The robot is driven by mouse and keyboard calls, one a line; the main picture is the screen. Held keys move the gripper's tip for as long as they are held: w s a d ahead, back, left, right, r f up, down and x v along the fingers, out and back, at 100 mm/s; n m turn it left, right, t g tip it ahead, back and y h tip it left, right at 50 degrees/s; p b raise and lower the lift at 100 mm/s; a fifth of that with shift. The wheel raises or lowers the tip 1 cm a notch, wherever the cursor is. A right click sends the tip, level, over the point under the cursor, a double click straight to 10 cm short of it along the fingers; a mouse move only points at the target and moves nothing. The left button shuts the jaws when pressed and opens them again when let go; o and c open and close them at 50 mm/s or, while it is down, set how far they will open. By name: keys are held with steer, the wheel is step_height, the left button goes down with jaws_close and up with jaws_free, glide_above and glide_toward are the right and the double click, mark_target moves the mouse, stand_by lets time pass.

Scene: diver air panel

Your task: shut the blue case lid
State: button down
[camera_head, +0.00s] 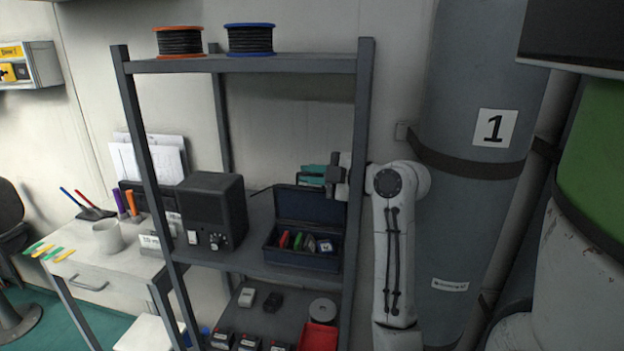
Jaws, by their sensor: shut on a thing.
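The blue case (300,258) sits on the middle shelf of the grey rack. Its lid (309,205) stands open, about upright at the back. Small coloured items, red, green and dark, show inside the case. My gripper (334,183) is at the lid's top right corner, shut on the lid's edge. The fingertips are small and dark here, so the exact contact is hard to see.
A black speaker box (212,212) stands left of the case on the same shelf. The rack's front right post (357,150) stands close beside my gripper. A teal object (313,172) shows behind the lid. A large grey cylinder (470,190) is at right.

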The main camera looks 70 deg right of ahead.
steer(key=shift+f, duration=0.1)
steer(key=c, duration=1.5)
jaws_free()
steer(key=b+v, duration=0.1)
steer(key=v, duration=1)
